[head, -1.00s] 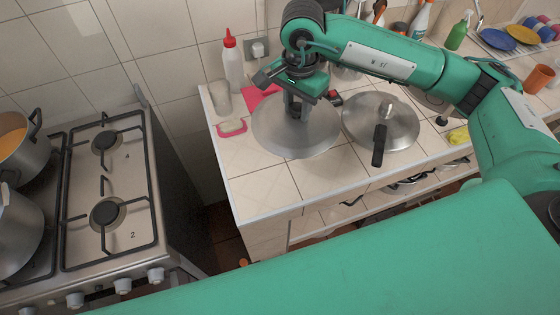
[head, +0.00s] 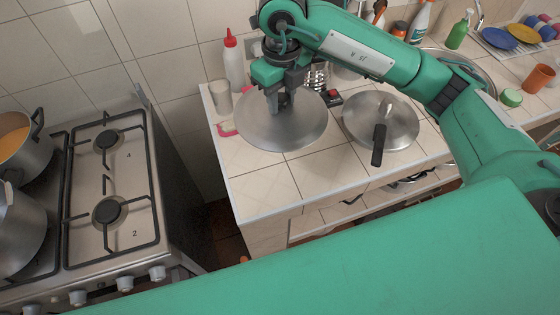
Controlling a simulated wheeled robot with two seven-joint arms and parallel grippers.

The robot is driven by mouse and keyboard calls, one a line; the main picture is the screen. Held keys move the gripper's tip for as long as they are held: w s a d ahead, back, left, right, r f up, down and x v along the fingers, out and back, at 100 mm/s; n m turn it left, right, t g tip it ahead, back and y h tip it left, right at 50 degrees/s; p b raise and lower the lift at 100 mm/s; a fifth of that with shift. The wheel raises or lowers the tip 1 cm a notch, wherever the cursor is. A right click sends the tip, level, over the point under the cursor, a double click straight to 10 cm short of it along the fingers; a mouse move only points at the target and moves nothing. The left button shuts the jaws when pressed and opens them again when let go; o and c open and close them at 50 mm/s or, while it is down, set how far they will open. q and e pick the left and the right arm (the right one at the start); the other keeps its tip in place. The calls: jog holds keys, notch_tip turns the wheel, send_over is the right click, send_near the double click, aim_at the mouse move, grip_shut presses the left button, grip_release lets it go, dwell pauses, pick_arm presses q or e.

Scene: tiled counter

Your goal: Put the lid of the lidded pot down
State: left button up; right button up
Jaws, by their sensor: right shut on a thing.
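The round metal lid (head: 285,130) is over the left part of the tiled counter (head: 262,187) in the head view. My right gripper (head: 280,104) points down and is shut on the lid at its top middle. Whether the lid touches the counter or hangs just above it cannot be told. One pot with orange contents (head: 38,157) stands open on the stove at the left. Another metal pot (head: 18,235) stands in front of it, cut by the picture edge. My left gripper is not in view.
A pan with a black handle (head: 381,122) stands right of the lid. A red-capped bottle (head: 233,68), a glass (head: 221,97) and a grater (head: 318,76) stand behind it. A pink object (head: 228,130) is partly covered. The counter's front left is clear.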

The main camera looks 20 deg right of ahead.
jog(key=shift+a+m, duration=0.15)
jog(key=shift+m, duration=0.45)
jog(key=shift+f, duration=0.3)
notch_tip(320, 180, down, 18)
jog(key=p, duration=0.6)
jog(key=shift+s+f, duration=0.1)
jog(key=shift+f, duration=0.5)
jog(key=shift+f, duration=0.15)
jog(key=o, duration=1)
